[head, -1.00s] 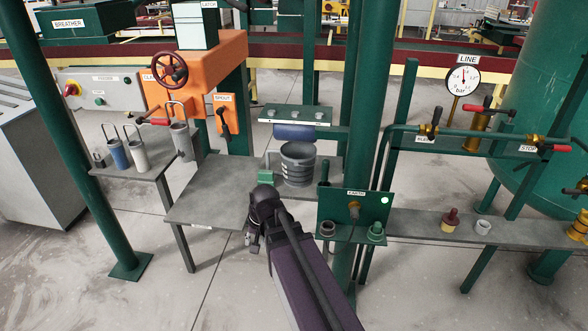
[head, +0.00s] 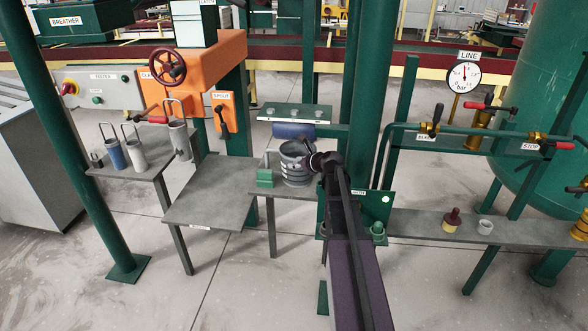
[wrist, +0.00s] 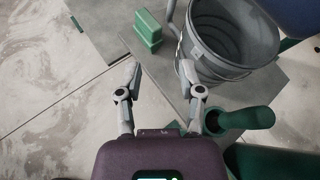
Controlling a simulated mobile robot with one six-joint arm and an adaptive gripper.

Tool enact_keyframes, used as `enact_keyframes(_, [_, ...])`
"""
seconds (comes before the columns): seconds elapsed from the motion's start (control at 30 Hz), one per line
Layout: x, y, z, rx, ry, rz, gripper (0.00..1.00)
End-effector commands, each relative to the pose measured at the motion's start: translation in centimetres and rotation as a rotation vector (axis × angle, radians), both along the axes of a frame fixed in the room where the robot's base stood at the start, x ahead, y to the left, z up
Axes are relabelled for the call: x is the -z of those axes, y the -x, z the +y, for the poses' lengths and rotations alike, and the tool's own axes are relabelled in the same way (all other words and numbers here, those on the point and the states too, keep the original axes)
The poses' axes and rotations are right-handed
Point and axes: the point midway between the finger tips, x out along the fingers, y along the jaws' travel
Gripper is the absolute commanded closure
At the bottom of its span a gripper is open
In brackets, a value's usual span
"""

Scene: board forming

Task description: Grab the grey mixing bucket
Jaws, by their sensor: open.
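The grey mixing bucket (head: 296,168) stands upright on the grey bench by the green post. It also shows in the wrist view at the upper right (wrist: 233,38), with its open mouth and ribbed inside visible. My gripper (wrist: 160,75) is open and empty in the wrist view, its fingers apart. Its fingertips are short of the bucket, which lies ahead and to the right. The right finger appears close to the bucket's side, but I cannot tell if they touch. In the head view my arm covers part of the bucket's right side.
A green block (wrist: 149,31) stands left of the bucket, also in the head view (head: 265,178). A green handled object (wrist: 238,118) is close by the right finger. The green post (head: 364,90) rises behind my arm. The left bench surface (head: 212,192) is clear.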

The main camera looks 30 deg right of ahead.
Motion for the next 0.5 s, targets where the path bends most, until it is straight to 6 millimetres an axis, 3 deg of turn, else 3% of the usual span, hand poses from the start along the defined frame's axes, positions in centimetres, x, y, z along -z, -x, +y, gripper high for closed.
enact_keyframes(0.03, [-0.2, -0.4, -1.4, 0.043, -0.048, -0.009, 0.51])
enact_keyframes(0.2, [-0.8, -0.9, -3.4, 0.126, -0.157, -0.027, 0.51])
enact_keyframes(0.5, [-0.9, -0.9, -3.7, 0.140, -0.177, -0.031, 0.51])
